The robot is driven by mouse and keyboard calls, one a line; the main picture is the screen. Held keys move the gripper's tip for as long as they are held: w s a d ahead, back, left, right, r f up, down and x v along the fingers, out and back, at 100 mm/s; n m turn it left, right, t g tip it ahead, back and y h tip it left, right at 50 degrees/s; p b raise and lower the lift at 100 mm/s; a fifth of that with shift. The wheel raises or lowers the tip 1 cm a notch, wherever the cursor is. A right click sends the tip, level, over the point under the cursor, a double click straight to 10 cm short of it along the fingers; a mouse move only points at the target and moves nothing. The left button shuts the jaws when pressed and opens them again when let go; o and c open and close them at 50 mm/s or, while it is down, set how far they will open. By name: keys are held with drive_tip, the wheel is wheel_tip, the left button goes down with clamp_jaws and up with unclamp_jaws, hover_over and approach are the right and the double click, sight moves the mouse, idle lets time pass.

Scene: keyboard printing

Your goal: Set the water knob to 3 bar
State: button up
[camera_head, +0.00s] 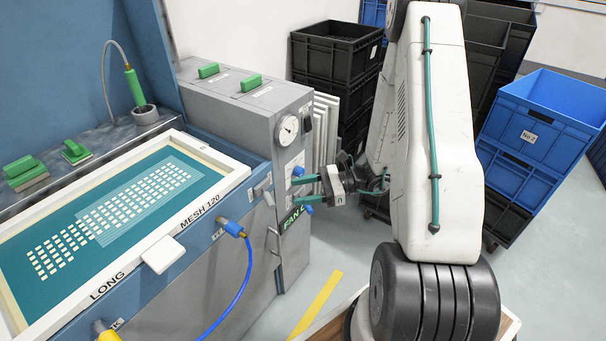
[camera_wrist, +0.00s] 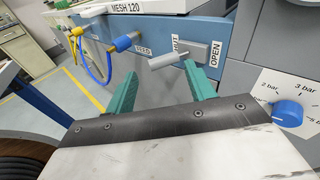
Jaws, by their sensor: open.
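A blue round knob (camera_wrist: 288,113) sits at the right edge of the wrist view, on a white scale plate reading 2 bar and 3 bar, with another mark partly cut off at right. I cannot make out where its pointer stands. In the head view two blue knobs, an upper one (camera_head: 298,171) and a lower one (camera_head: 307,209), show on the machine's end panel; which one carries the bar scale is too small to tell. My gripper (camera_head: 295,191) is open and empty beside that panel. In the wrist view its teal fingers (camera_wrist: 158,70) are apart, left of the knob and not touching it.
A grey lever (camera_wrist: 168,60) marked OPEN and SHUT lies just beyond my fingers. A pressure gauge (camera_head: 287,130) is above the knobs. A blue hose (camera_head: 243,270) hangs from the machine front. Black crates (camera_head: 335,50) and blue crates (camera_head: 545,110) stand behind.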

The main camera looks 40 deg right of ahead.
drive_tip(key=w+d+f+m+t+h, duration=0.3)
drive_tip(key=d+f+m+t, duration=0.3)
drive_tip(key=f, duration=0.1)
drive_tip(key=m+t+h, duration=0.3)
drive_tip(key=m+h, duration=0.1)
drive_tip(key=h, duration=0.1)
approach(302, 173)
drive_tip(key=w+a, duration=0.1)
drive_tip(key=x, duration=0.7)
drive_tip(key=shift+w+d, duration=0.15)
drive_tip(key=shift+d, duration=0.15)
drive_tip(key=shift+w+a, duration=0.2)
drive_tip(key=shift+w, duration=0.4)
drive_tip(key=c, duration=1)
